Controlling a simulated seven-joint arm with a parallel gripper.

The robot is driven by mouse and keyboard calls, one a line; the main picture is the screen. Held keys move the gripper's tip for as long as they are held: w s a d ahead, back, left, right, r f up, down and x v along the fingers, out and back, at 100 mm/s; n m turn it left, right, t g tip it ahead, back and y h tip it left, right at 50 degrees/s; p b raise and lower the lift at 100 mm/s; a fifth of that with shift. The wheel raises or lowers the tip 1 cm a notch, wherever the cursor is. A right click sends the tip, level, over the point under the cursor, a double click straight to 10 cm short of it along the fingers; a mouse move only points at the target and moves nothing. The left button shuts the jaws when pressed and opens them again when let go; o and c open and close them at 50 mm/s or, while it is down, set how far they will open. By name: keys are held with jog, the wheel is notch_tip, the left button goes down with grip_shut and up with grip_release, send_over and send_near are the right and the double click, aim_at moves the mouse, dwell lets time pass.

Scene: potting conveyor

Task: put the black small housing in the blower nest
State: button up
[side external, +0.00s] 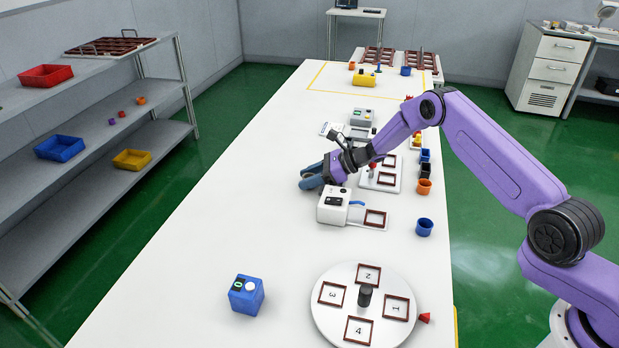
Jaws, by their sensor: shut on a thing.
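My gripper (311,178) points left over the table, just behind the white blower box, with its blue-grey fingers close together. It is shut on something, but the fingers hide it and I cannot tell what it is. The blower (333,206) is a white box with a blue nozzle. Beside it on the right, a brown square frame, the blower nest (375,219), lies on a white plate; no housing shows in it. Small dark square housings (425,170) stand in the row at the table's right edge; their sizes are hard to compare.
An orange cup (424,187) and a blue cup (424,227) stand at the right edge. A white turntable (328,326) with numbered frames and a blue box (246,295) are in front. A press-like fixture (392,181) stands behind the blower.

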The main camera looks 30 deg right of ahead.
jog(key=shift+f, duration=0.15)
jog(key=o, duration=1)
